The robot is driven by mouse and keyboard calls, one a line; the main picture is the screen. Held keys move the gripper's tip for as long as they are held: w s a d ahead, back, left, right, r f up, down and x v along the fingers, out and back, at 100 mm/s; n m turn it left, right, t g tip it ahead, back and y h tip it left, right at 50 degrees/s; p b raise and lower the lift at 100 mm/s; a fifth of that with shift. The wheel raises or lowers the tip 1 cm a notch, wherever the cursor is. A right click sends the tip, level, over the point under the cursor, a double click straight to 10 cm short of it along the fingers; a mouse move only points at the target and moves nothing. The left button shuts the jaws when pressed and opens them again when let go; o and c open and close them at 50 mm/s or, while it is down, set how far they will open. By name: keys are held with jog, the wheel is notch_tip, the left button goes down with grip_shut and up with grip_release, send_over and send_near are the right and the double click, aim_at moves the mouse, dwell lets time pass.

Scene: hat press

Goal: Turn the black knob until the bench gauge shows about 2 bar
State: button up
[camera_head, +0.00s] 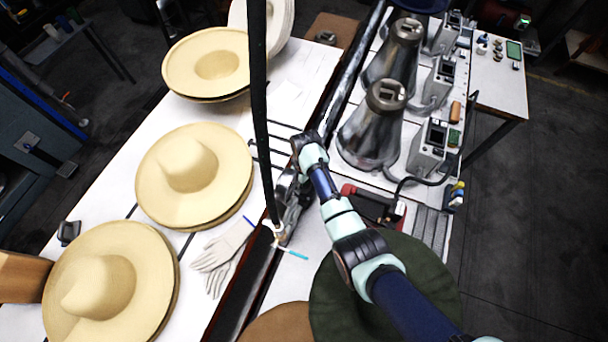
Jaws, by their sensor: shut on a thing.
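My gripper (284,221) points down at the dark rail between the two white bench tops, just right of a black upright post. Its fingers are small and partly lost against the dark rail and the post. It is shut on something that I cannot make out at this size. A small pale round part (277,232) shows by the fingertips; I cannot tell what it is. I cannot make out the black knob. I cannot pick out the bench gauge or read any pressure.
Stacks of straw hats (190,175) and pale gloves (222,253) lie left of the rail. A dark green hat (425,268) lies under my arm. Metal cones (372,128) and grey units (428,148) stand right. The black post (258,90) rises close to my gripper.

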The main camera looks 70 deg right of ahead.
jog(key=m+p, duration=0.1)
jog(key=m, duration=0.4)
jog(key=shift+r+p, duration=0.1)
jog(key=shift+p, duration=0.25)
jog(key=shift+m, duration=0.3)
jog(key=o, duration=1.2)
jog(key=shift+c, duration=0.2)
notch_tip(320, 180, up, 12)
jog(key=shift+s+d, duration=0.15)
jog(key=shift+s, duration=0.05)
